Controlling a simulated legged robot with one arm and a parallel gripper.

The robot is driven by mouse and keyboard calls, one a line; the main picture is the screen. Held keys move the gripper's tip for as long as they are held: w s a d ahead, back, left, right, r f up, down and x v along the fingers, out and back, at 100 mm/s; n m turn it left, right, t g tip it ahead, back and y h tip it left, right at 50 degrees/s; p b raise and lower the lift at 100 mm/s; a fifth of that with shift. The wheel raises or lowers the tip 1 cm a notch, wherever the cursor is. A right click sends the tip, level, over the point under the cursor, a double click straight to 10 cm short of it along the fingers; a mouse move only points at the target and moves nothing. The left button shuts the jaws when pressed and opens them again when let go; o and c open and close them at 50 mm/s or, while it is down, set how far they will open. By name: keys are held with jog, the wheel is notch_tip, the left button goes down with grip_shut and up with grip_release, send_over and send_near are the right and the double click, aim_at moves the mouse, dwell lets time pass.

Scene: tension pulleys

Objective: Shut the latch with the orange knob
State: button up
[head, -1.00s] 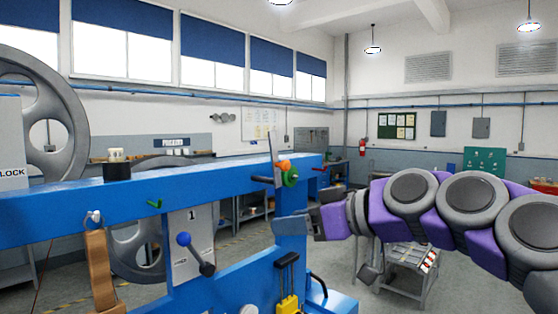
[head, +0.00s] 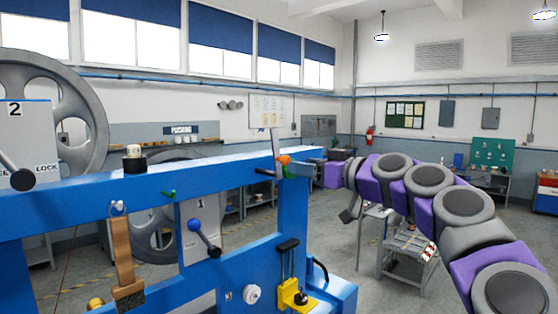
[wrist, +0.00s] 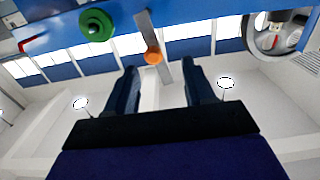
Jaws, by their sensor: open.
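The orange knob (head: 283,160) sits on a flat grey latch bar (head: 275,142) that stands up near the right end of the blue beam. A green knob (head: 286,171) is just below it. In the wrist view the orange knob (wrist: 153,56) and the bar (wrist: 164,62) appear between my two fingers, with the green knob (wrist: 96,24) off to the left. My gripper (wrist: 160,68) is open, its fingers apart and pointing toward the knob. No finger visibly touches it. In the head view my gripper is just right of the knobs; its fingertips are hard to make out there.
The blue frame (head: 110,187) spans the left and middle. A grey cart (head: 405,250) stands behind my arm. Open floor lies at the right.

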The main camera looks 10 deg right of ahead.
aim_at(286, 161)
jog(key=x, duration=0.4)
jog(key=p+x, duration=0.1)
jog(key=x, duration=0.3)
jog(key=shift+w+d, duration=0.2)
jog(key=shift+d, duration=0.05)
jog(key=shift+w+a, duration=0.1)
jog(key=shift+a, duration=0.3)
jog(key=shift+d+r, duration=0.1)
jog(key=shift+d, duration=1.05)
jog(key=shift+c, duration=1.4)
jog(key=shift+a, duration=0.5)
jog(key=c, duration=0.5)
jog(key=shift+d, duration=0.1)
grip_shut()
